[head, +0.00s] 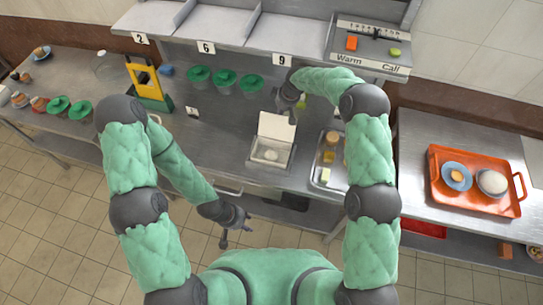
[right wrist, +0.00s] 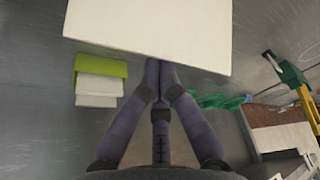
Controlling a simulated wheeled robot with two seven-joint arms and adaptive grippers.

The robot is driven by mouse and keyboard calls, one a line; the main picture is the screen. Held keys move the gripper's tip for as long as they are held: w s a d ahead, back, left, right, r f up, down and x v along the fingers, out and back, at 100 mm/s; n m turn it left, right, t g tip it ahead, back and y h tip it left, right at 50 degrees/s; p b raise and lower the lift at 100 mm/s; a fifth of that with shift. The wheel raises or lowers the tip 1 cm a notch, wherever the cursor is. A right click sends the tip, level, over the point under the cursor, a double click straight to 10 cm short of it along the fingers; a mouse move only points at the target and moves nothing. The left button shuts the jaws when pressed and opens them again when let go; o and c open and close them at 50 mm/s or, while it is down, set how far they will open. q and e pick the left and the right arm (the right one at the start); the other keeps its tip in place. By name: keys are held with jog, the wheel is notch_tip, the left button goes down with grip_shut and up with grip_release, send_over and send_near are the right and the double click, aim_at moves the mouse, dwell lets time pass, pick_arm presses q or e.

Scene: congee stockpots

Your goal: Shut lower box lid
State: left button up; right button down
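A white box (head: 270,156) stands on the steel counter with its lid (head: 277,127) raised up at the back. A pale round thing shows inside the box. My right gripper (head: 284,108) is behind the top of the raised lid. In the right wrist view its fingers (right wrist: 160,72) converge, and their tips are hidden by the white lid panel (right wrist: 150,30). I cannot tell whether they touch the lid. My left gripper (head: 236,234) is low, in front of the counter's front edge, with its fingers spread and empty.
A metal tray (head: 318,180) with small items stands right of the box. Green-lidded pots (head: 224,80) are at the back left, beside a yellow frame (head: 143,75). A shelf (head: 250,30) overhangs the back. An orange tray (head: 465,200) is at the right.

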jog(key=shift+s+a+f, duration=0.15)
jog(key=shift+s+f, duration=0.6)
jog(key=shift+s, duration=0.05)
jog(key=shift+s+a+r, duration=0.1)
jog(key=shift+s+a, duration=0.05)
jog(key=shift+s, duration=0.4)
jog(key=shift+s+a+r, duration=0.1)
jog(key=shift+s, duration=0.4)
jog(key=s, duration=0.1)
jog(key=s+r, duration=0.1)
jog(key=s+a, duration=0.1)
jog(key=shift+s+a+r, duration=0.1)
jog(key=shift+s+r, duration=0.05)
jog(key=shift+s, duration=0.25)
jog(key=shift+w+r, duration=0.1)
jog(key=shift+w, duration=0.05)
notch_tip(320, 180, up, 8)
jog(key=p, duration=0.4)
send_over(278, 122)
jog(key=s, duration=0.4)
jog(key=shift+a, duration=0.45)
